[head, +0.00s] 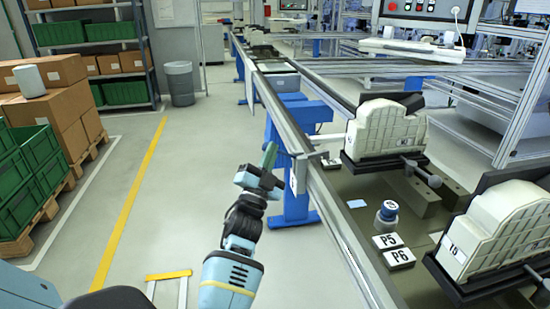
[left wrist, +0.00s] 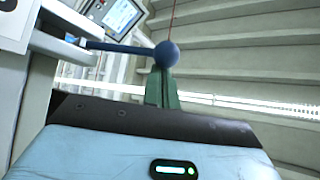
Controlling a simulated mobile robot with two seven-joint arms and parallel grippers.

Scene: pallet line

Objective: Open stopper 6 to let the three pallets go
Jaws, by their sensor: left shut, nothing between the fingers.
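My left gripper (head: 268,160) stands upright just left of the conveyor's near rail, its green fingers shut and empty. Beside it on the rail is a white plate (head: 298,175) with a bar across the rail. In the left wrist view a blue ball knob (left wrist: 166,54) on a blue rod sits right at the tips of my shut fingers (left wrist: 162,88); I cannot tell whether they touch. No readable number shows on this lever. Two dark pallets carry pale castings, one farther back (head: 385,128) and one at the lower right (head: 490,232). A third pallet is not clear. My right gripper is not in view.
Label plates P5 (head: 386,241) and P6 (head: 400,258) lie on the conveyor bed near a blue-capped round part (head: 388,210). The conveyor rail (head: 330,205) runs along my right. Green crates (head: 30,170) and cartons stand at the left; the floor between is clear.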

